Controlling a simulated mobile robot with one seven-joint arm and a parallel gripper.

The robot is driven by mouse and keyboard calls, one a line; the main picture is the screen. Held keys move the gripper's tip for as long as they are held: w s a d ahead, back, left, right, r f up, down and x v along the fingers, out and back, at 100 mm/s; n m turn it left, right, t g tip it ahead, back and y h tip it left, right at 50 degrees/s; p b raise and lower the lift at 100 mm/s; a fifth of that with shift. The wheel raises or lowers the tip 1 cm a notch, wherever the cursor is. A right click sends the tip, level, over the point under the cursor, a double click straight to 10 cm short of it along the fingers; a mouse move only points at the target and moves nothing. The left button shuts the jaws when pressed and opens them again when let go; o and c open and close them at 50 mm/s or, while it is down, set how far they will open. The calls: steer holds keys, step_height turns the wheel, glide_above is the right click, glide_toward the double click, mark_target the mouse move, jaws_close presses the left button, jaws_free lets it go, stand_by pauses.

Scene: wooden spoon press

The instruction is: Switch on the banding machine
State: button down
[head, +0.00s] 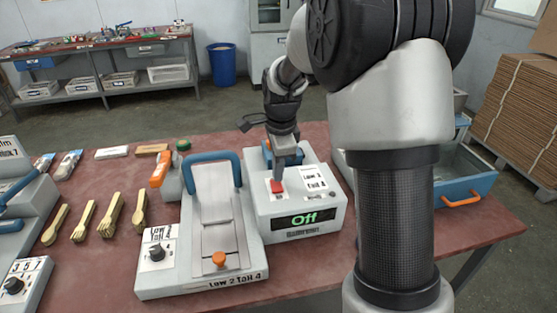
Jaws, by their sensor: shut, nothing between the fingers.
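The banding machine (300,218) is a light grey box right of the table's middle. Its front display (304,218) reads "Off" in green. A red switch (277,187) sits on its top, toward the left. My gripper (279,179) is shut and empty, pointing down with its fingertips at the red switch. It appears to touch the switch or hover just above it; I cannot tell which. Part of the machine's top and a blue part (267,152) behind are partly hidden by my gripper.
A press with a blue handle (211,157) and orange knob (219,259) stands close on the left. Several bundles of wooden spoons (112,215) lie farther left. A grey container with a blue drawer front (465,192) is on the right. My arm hides the table between.

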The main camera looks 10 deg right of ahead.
steer(key=shift+w+f, duration=0.1)
steer(key=shift+f, duration=0.35)
steer(key=shift+r+p, duration=0.1)
steer(key=shift+p, duration=0.35)
